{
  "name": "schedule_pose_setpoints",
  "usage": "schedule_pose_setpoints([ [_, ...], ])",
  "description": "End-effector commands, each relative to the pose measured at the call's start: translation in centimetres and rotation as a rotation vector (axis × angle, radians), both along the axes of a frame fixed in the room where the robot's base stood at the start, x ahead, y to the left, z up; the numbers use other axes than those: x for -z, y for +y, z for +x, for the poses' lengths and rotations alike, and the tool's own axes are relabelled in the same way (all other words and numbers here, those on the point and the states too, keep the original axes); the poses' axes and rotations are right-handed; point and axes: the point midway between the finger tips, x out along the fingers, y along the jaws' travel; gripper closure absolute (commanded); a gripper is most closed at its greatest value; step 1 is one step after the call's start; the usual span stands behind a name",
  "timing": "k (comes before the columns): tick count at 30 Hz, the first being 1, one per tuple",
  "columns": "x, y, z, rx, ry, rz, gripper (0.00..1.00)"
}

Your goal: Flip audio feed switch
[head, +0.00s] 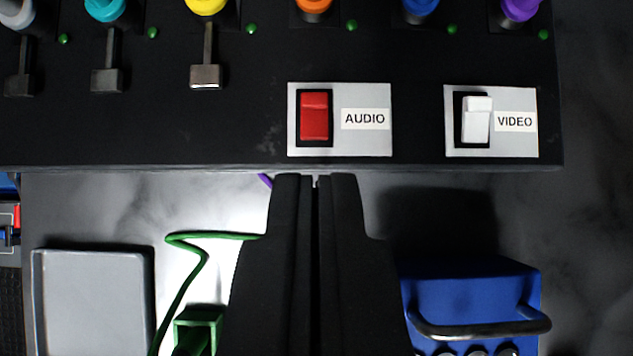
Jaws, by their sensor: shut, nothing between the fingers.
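The audio switch (314,116) is a red rocker on a light grey plate labelled AUDIO, set in the black panel (200,130). My gripper (315,180) is shut and empty. Its tips appear just below the panel's lower edge in the picture, under the audio plate. I cannot tell how far they are from the panel in depth. The red rocker is fully visible, with a ridge across its upper part. A white rocker, the video switch (476,120), sits to its right on a plate labelled VIDEO.
Coloured knobs, including a yellow one (206,5), line the panel's top with small green lights. Metal levers (206,76) hang at left.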

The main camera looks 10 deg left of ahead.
Motion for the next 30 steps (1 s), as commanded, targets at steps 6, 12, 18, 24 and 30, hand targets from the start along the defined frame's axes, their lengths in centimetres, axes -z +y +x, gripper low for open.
schedule_pose_setpoints([
  [6, 2.3, 0.4, 1.4, -0.001, 0.005, 0.001, 1.0],
  [12, 4.9, 0.7, 3.2, -0.001, 0.005, 0.0, 1.0],
  [18, 7.3, 1.0, 5.0, 0.0, 0.002, 0.0, 1.0],
  [24, 10.4, 1.1, 4.8, -0.001, 0.004, 0.001, 1.0],
  [30, 11.4, 1.0, 4.7, -0.001, 0.0, 0.001, 1.0],
])
